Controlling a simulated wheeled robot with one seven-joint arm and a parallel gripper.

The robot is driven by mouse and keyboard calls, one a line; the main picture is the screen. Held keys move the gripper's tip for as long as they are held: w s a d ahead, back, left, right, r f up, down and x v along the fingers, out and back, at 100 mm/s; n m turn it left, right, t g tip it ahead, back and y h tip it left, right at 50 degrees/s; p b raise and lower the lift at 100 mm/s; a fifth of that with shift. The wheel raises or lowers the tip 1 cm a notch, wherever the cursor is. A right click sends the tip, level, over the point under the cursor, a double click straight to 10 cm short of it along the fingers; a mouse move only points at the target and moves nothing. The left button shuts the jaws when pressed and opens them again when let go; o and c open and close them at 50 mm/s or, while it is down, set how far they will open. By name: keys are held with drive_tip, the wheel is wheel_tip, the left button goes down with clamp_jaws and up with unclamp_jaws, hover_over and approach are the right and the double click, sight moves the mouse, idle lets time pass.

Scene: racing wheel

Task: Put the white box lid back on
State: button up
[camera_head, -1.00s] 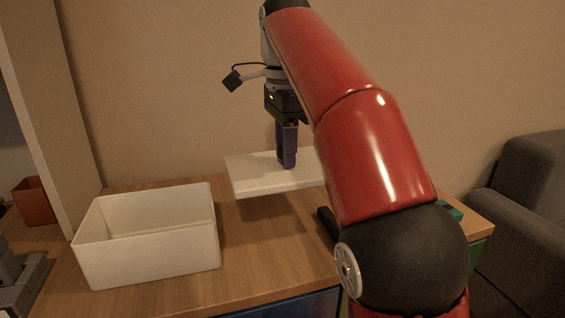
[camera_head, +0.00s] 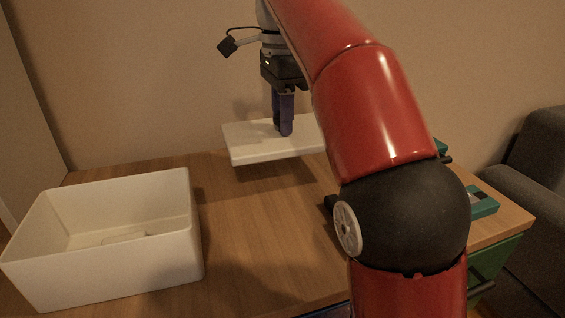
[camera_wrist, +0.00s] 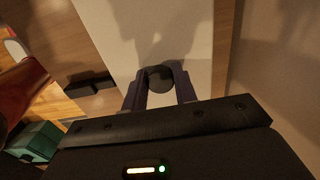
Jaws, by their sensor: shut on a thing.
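The white box (camera_head: 110,240) stands open on the left of the wooden table in the head view, with something low and pale on its floor. The white lid (camera_head: 250,146) is held level above the table, right of the box and behind it. My gripper (camera_head: 284,132) points down and is shut on the lid's knob. In the wrist view the dark round knob (camera_wrist: 160,78) sits between my two fingers (camera_wrist: 160,92), with the white lid (camera_wrist: 150,30) beneath. My arm hides the lid's right end in the head view.
The wooden table (camera_head: 265,235) is bare between the box and my arm. A teal object (camera_head: 482,203) lies at the table's right end, and a grey sofa (camera_head: 535,170) stands beyond it. The wall is close behind the lid.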

sight(282, 139)
wheel_tip(282, 139, down, 5)
drive_tip(key=shift+s+r+b, duration=0.1)
drive_tip(key=shift+r+b, duration=0.05)
drive_tip(key=shift+b, duration=0.7)
drive_tip(key=shift+f, duration=0.7)
drive_tip(key=shift+f, duration=0.2)
drive_tip(key=o, duration=1)
